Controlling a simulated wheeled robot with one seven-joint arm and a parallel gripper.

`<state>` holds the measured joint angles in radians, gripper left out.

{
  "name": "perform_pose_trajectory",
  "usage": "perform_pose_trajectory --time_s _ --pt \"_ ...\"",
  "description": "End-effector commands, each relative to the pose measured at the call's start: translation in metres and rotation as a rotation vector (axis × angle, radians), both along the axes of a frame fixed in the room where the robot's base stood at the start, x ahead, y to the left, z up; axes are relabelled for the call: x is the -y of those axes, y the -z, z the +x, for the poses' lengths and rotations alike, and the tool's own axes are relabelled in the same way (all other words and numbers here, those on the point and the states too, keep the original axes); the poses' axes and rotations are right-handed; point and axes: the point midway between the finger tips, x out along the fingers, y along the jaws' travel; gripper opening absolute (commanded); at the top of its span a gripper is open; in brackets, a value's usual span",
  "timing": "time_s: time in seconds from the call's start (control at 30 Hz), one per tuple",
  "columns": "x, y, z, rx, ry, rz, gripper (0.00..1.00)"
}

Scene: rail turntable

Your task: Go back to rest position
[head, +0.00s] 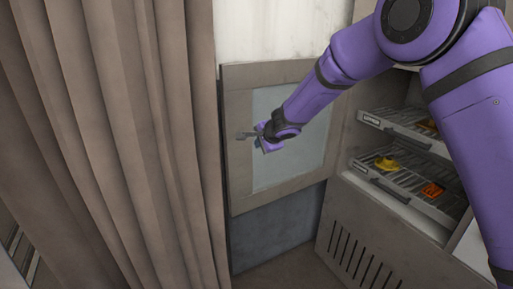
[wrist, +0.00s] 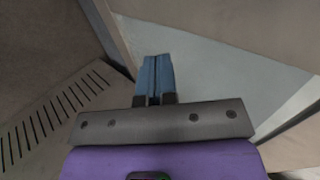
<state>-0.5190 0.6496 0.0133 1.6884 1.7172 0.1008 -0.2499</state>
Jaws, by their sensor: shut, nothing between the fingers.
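My gripper (head: 257,140) is at the end of my purple arm, in front of the open cabinet door (head: 240,190) in the head view. The door has a beige frame and a pale panel. In the wrist view my gripper (wrist: 155,75) shows its two blue fingers pressed together with nothing between them. The pale door panel (wrist: 215,75) lies behind the fingers. A grey door handle (head: 243,135) shows just left of my gripper; I cannot tell whether they touch.
The open cabinet at right holds an upper rack (head: 400,130) and a lower rack (head: 425,200) with yellow and orange items. A vented panel (head: 360,255) is below. A brown curtain (head: 110,130) fills the left side. Some floor (head: 285,272) is clear below the door.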

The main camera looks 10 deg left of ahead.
Motion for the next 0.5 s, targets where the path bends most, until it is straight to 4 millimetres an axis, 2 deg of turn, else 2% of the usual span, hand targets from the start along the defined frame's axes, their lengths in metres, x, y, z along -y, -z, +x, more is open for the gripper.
perform_pose_trajectory --time_s 0.17,0.27,0.37,0.5 --pt "0.006 -0.009 -0.006 0.004 -0.003 0.000 0.00" --pt "0.015 -0.026 -0.009 0.022 -0.023 -0.002 0.00" --pt "0.032 -0.056 -0.016 0.059 -0.067 -0.010 0.00" --pt "0.065 -0.105 -0.037 0.118 -0.153 -0.036 0.00"
